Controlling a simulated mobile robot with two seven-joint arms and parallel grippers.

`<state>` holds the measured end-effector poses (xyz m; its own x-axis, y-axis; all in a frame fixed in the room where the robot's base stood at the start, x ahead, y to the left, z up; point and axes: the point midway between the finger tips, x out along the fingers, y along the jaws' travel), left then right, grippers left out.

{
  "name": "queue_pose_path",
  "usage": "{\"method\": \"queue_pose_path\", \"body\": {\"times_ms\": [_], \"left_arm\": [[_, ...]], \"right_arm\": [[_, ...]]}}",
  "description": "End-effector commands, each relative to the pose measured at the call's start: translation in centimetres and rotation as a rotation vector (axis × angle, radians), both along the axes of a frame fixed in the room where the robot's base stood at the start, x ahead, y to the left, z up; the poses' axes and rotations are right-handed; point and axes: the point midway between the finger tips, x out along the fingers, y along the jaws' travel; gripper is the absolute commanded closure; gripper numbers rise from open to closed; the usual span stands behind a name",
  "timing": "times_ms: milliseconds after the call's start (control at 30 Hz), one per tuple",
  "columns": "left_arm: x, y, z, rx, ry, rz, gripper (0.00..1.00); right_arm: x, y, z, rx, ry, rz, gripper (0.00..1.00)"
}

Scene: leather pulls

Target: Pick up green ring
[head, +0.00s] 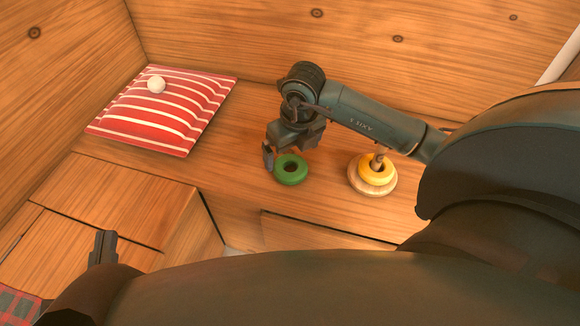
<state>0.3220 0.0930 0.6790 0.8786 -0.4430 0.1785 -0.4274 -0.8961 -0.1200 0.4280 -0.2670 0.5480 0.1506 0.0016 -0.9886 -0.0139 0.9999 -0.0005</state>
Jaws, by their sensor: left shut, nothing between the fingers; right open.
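The green ring (291,179) lies flat on the wooden bench surface. My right gripper (284,152) is open, its arm reaching in from the right. One finger is at the ring's left edge and the gripper body is just behind and above the ring. I cannot tell whether the finger touches it. My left gripper (103,248) is shut and empty at the lower left, far from the ring.
A wooden stacking base (355,184) with a peg and a yellow ring (368,178) stands right of the green ring, under my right arm. Wooden walls close the back.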

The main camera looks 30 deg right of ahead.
Motion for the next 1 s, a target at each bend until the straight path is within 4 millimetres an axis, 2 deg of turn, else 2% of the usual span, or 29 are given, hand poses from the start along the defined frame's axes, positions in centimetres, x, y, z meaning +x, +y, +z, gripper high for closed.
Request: {"method": "queue_pose_path", "body": {"times_ms": [233, 333, 600, 1000], "left_arm": [[0.1, -0.2, -0.6, -0.041, -0.004, -0.013, 1.0], [0.2, -0.3, -0.1, -0.062, -0.012, -0.023, 1.0], [0.2, -0.4, 0.5, -0.069, -0.015, -0.033, 1.0], [0.1, -0.5, 0.4, -0.068, -0.017, -0.033, 1.0]], "right_arm": [[0.0, 0.2, -3.6, 0.002, 0.004, -0.002, 0.01], [0.3, 0.2, -4.8, 0.001, 0.003, -0.003, 0.01], [0.4, 0.1, -5.0, 0.0, 0.001, -0.002, 0.01], [0.4, 0.1, -4.9, 0.0, 0.001, -0.002, 0.33]]}}
